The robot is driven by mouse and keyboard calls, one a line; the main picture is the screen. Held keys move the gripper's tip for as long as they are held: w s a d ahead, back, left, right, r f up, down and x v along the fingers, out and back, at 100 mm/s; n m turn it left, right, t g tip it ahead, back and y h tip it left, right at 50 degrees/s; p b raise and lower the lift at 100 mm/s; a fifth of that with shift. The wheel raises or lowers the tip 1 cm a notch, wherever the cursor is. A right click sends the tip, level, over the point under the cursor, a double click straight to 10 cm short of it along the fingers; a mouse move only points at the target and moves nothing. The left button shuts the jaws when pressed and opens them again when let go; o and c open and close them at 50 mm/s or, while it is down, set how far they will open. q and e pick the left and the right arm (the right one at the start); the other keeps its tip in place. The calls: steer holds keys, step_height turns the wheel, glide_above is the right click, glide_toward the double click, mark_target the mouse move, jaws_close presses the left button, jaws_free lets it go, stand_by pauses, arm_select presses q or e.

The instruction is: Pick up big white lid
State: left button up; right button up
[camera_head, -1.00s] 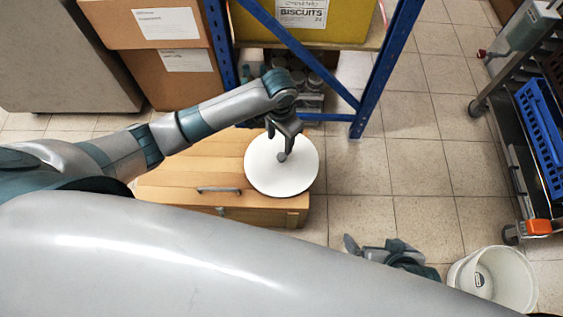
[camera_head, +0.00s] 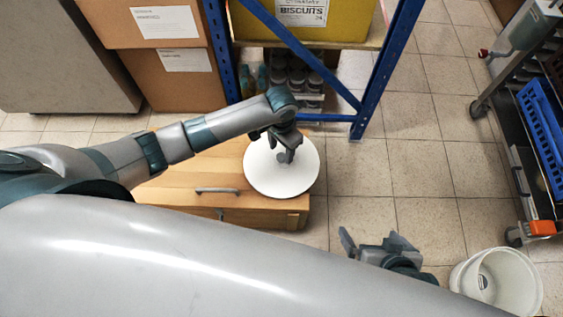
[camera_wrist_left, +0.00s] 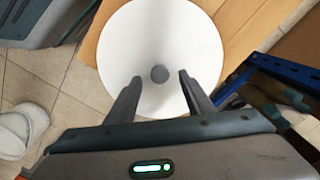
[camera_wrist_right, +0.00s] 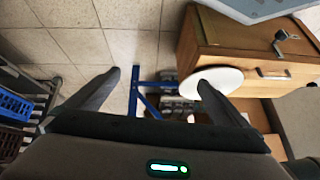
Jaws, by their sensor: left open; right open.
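The big white lid (camera_head: 268,176) is a round disc lying on the right end of a wooden cabinet (camera_head: 175,185). My left gripper (camera_head: 287,157) is over the lid in the head view. In the left wrist view the lid (camera_wrist_left: 135,30) fills the upper middle, and its grey knob (camera_wrist_left: 159,73) shows between the open fingers of my left gripper (camera_wrist_left: 158,85). I cannot tell how high the fingers are above it. My right gripper (camera_head: 372,243) is open and empty, to the lower right of the cabinet. The lid (camera_wrist_right: 215,78) also shows in the right wrist view.
A blue-framed shelf (camera_head: 372,70) with boxes and jars stands behind the cabinet. A white bucket (camera_head: 497,283) is on the floor at the lower right. A trolley with a blue crate (camera_head: 543,125) stands at the right. The tiled floor between is clear.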

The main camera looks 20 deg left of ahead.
mark_target(281, 160)
arm_select(q)
step_height(281, 160, down, 2)
steer(key=shift+f, duration=0.4)
arm_select(e)
steer(key=shift+a+r+t+y, duration=0.15)
steer(key=shift+a+r+t, duration=0.05)
steer(key=shift+a, duration=0.2)
steer(key=shift+a+r+t+y, duration=0.15)
steer(key=shift+a+t, duration=0.05)
steer(key=shift+a, duration=0.15)
arm_select(q)
steer(key=shift+c, duration=0.3)
arm_select(e)
steer(key=shift+w+d+f, duration=0.1)
steer(key=shift+w+f, duration=0.05)
steer(key=shift+w, duration=0.05)
arm_select(q)
jaws_close()
steer(key=shift+r, duration=0.1)
